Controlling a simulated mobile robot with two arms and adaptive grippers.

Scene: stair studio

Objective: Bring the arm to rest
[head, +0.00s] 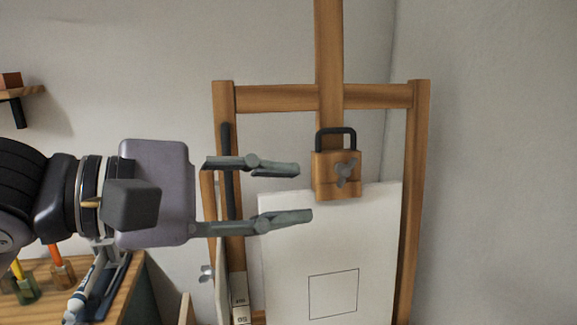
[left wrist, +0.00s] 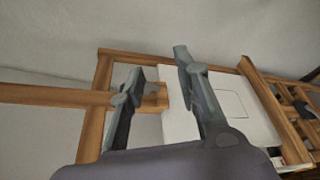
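My left gripper (head: 306,193) comes in from the left in the head view. Its two fingers are spread apart with nothing between them, so it is open and empty. Its tips point at the wooden easel clamp (head: 325,190), which has a black handle and a grey wing knob, and appear just left of it. The left wrist view also shows the open fingers (left wrist: 158,62) in front of the easel. My right gripper is in neither view.
A wooden easel (head: 421,150) holds a white canvas (head: 375,250) with a square outline drawn on it. A wooden table (head: 125,290) with pen holders stands at the lower left. A small shelf (head: 30,91) is on the left wall. Bare wall lies to the right.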

